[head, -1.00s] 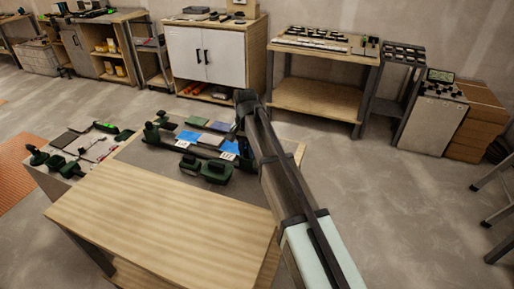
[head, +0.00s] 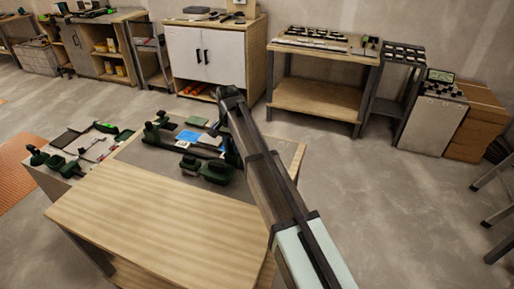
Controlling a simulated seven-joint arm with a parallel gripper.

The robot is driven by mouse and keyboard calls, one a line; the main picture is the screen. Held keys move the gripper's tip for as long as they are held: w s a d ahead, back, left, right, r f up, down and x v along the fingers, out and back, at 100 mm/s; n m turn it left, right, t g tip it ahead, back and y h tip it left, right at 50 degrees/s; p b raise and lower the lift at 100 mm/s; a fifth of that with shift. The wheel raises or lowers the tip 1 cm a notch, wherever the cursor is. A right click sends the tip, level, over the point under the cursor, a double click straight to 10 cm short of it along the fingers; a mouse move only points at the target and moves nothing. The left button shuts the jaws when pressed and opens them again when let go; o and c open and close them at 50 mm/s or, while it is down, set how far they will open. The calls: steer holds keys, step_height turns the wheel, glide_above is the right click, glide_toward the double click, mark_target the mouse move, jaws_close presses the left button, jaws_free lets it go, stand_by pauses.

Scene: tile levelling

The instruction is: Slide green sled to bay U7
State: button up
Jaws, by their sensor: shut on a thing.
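My gripper (head: 214,130) reaches down over the far part of the grey work surface (head: 130,155), at the end of my dark arm. It is shut on a dark piece that I take for the green sled; the fingers and most of this piece are too small and dark to make out. Blue patches (head: 188,136) lie just left of the gripper, along a dark rail-like fixture (head: 165,146). Small white labels there are too small to read, so I cannot tell which bay is U7. My arm hides the right part of the fixture.
A dark green two-knobbed block (head: 205,170) stands in front of the fixture. More green tools lie on a side surface (head: 60,182) at left. The wooden tabletop (head: 160,215) in front is clear. Cabinets and benches (head: 320,98) stand along the back wall.

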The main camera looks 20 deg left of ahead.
steer(key=o, duration=0.9)
steer(key=shift+c, duration=0.2)
steer(key=shift+r, duration=0.1)
steer(key=shift+r, duration=3.45)
